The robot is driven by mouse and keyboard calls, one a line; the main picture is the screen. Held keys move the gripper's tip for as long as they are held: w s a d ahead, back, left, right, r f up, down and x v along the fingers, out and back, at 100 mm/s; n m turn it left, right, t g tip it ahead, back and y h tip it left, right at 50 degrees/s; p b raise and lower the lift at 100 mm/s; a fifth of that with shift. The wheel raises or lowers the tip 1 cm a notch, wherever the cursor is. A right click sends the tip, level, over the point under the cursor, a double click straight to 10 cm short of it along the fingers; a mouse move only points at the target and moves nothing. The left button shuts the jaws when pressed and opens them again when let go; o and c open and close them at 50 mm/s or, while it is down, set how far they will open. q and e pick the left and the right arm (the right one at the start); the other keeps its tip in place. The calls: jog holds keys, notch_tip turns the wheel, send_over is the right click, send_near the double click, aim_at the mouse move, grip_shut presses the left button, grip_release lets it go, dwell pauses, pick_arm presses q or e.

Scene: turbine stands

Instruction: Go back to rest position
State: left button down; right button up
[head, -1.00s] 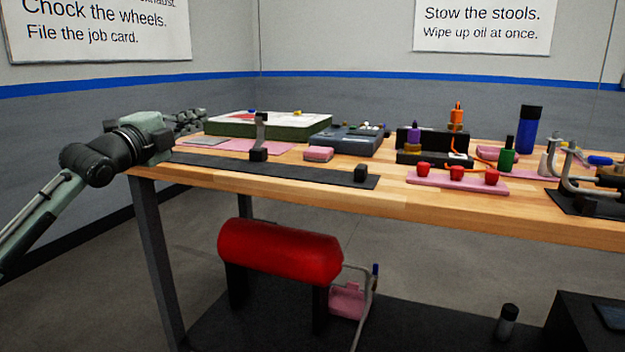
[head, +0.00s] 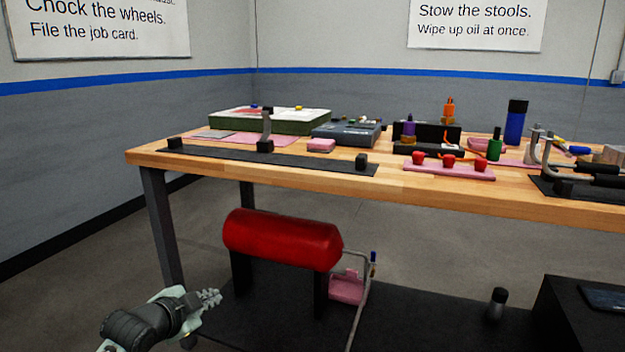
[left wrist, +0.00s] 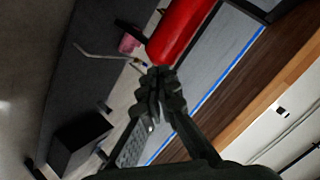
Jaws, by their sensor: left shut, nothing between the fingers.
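My left gripper (head: 209,299) is low at the bottom left of the head view, beside the table's left front leg and below the tabletop. It is shut and empty, clear of the table. In the left wrist view its closed fingers (left wrist: 160,82) point toward the red cylinder. My right gripper is not in view.
The wooden table (head: 450,205) bears a dark strip (head: 310,165), a green-sided box (head: 270,127), a grey case (head: 345,136) and several bottles. Under it a red cylinder (head: 283,240) rests on dark supports, also in the wrist view (left wrist: 178,30). The floor at left is open.

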pick_arm(q)
jog(key=s+a+f+n+g+y, duration=0.2)
jog(key=s+f+n+g, duration=0.25)
jog(key=s+f, duration=1.1)
jog(key=s+a+f+n+g+y, duration=0.1)
jog(key=s+f+n+g, duration=0.1)
jog(key=s, duration=0.7)
jog(key=s+a+f+n+g+y, duration=0.1)
jog(key=s+a+f+n+g, duration=0.1)
jog(key=s+f+n, duration=0.2)
jog(key=s+f, duration=0.3)
jog(key=s, duration=0.2)
jog(key=shift+s+f, duration=0.3)
jog(key=shift+s, duration=0.1)
